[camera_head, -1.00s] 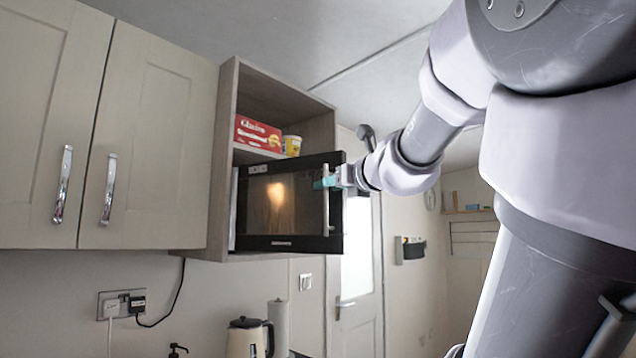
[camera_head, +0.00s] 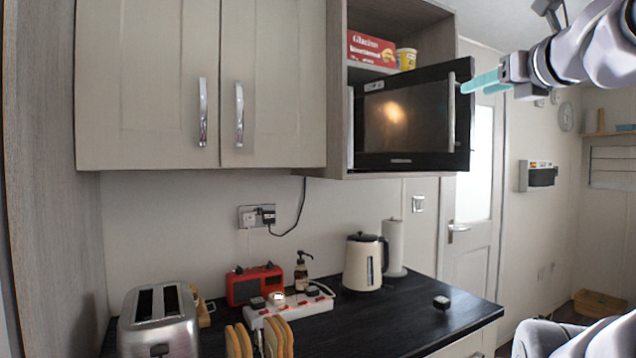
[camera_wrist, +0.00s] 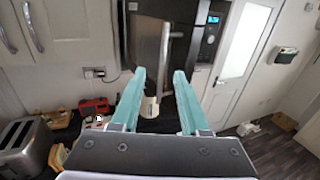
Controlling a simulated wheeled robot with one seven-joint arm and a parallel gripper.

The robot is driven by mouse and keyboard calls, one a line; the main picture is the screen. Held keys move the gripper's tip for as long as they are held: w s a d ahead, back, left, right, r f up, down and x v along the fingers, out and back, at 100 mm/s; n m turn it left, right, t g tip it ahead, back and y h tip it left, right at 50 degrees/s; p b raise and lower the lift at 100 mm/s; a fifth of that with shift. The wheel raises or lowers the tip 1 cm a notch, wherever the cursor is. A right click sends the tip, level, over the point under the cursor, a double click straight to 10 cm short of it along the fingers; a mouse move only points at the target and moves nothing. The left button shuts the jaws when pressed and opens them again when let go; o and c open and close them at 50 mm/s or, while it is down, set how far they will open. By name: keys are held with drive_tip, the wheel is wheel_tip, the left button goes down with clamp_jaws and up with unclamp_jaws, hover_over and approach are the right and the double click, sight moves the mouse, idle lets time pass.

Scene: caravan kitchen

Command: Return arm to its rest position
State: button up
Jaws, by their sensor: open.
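My gripper (camera_head: 480,83) is at the right of the head view, its teal fingers pointing left toward the microwave door's handle (camera_head: 451,112). In the wrist view my gripper (camera_wrist: 160,75) has its two fingers spread wide with nothing held. The handle (camera_wrist: 164,58) shows beyond and between the fingertips; I cannot tell the exact gap. The black microwave door (camera_head: 410,118) stands ajar, swung out from the wall cabinet. In the wrist view the control panel (camera_wrist: 209,40) shows right of the door. My arm reaches in from the upper right.
Closed cabinets (camera_head: 200,85) are left of the microwave. A red box (camera_head: 371,48) and yellow tub (camera_head: 406,59) sit above it. Below, the dark counter (camera_head: 395,318) holds a kettle (camera_head: 363,262), paper roll (camera_head: 393,247), red radio (camera_head: 255,284) and toaster (camera_head: 159,322).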

drive_tip(key=a+f+n+g, duration=0.3)
drive_tip(key=f+n+g, duration=0.2)
drive_tip(key=f+n, duration=0.6)
drive_tip(key=a+f+n+g, duration=0.4)
drive_tip(key=f+n, duration=0.7)
drive_tip(key=n, duration=0.8)
drive_tip(key=shift+s+f+n+g, duration=0.3)
drive_tip(key=shift+s+n+g, duration=0.1)
drive_tip(key=shift+g, duration=0.6)
